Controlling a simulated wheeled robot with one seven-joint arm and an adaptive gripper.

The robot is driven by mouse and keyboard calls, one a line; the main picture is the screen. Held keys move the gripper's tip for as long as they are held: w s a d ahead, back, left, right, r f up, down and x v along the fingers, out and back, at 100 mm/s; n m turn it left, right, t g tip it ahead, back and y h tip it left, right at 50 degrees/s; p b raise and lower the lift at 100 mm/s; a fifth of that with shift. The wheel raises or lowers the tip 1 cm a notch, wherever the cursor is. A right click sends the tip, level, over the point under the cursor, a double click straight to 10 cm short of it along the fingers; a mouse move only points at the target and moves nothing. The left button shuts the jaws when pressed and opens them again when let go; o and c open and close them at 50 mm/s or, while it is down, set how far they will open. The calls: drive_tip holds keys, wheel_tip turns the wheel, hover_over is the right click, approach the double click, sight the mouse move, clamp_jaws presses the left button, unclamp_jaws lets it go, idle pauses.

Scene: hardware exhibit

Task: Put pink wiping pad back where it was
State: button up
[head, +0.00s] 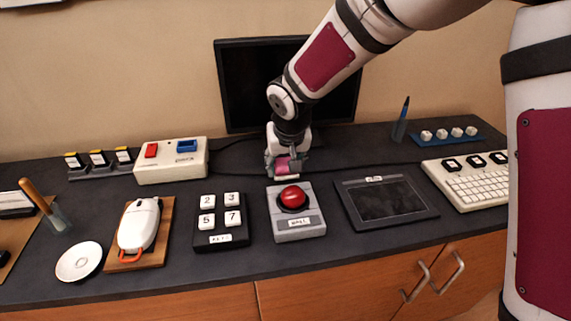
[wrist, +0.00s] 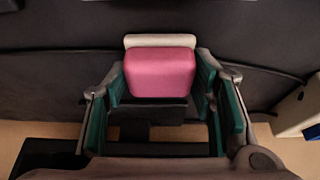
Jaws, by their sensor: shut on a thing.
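The pink wiping pad (wrist: 160,74) is a pink block with a pale strip along its far edge in the wrist view. My gripper (wrist: 160,88) is shut on it, with a finger on each side. In the head view the pink pad (head: 284,165) shows partly between the fingers of my gripper (head: 285,167). It is over the dark counter behind the red ball device, in front of the monitor. I cannot tell whether the pad touches the counter.
The red ball device (head: 299,223) stands just in front of my gripper. A white box with red and blue parts (head: 171,171) is to the left, and a tablet (head: 385,201) is to the right. The monitor (head: 240,85) stands behind. A cable (head: 350,163) runs along the counter.

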drive_tip(key=shift+f, duration=0.1)
drive_tip(key=o, duration=1.1)
drive_tip(key=shift+r, duration=0.45)
drive_tip(key=p+v, duration=0.2)
drive_tip(key=v, duration=0.9)
drive_tip(key=shift+s+d+r, duration=0.15)
drive_tip(key=shift+s+r, duration=0.05)
drive_tip(key=shift+s, duration=0.05)
